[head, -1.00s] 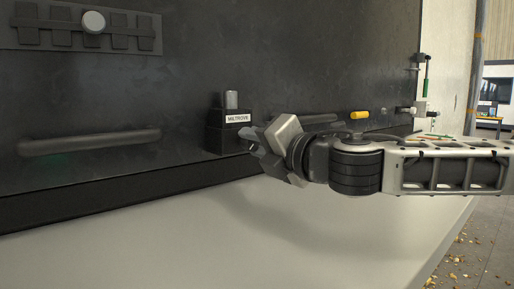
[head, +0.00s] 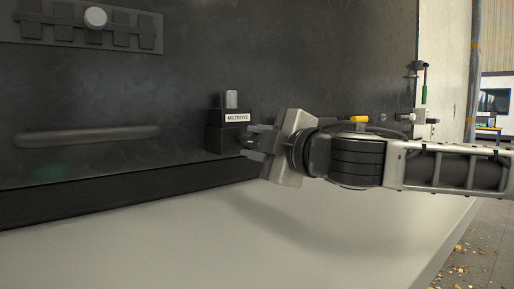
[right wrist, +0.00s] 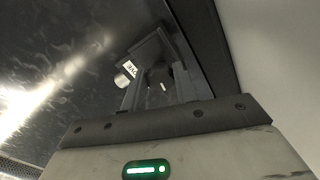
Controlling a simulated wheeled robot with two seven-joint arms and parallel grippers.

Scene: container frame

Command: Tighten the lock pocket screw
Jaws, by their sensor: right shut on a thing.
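The lock pocket is a dark block (head: 221,138) on the black panel, with a white MILTROVE label (head: 237,117) and a grey metal cylinder (head: 231,99) on top. In the right wrist view the block (right wrist: 148,50), label and cylinder (right wrist: 123,79) show beyond the fingers. My right gripper (head: 250,143) is at the right side of the block, its fingers pointing left at it. It is shut on the lock pocket screw, which the fingers mostly hide; a small bright spot shows between the fingers (right wrist: 160,88) in the wrist view. My left gripper is out of view.
A long dark bar (head: 88,136) runs along the panel at left, and a plate with a round white knob (head: 95,18) is above it. The pale ledge (head: 150,235) below is clear.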

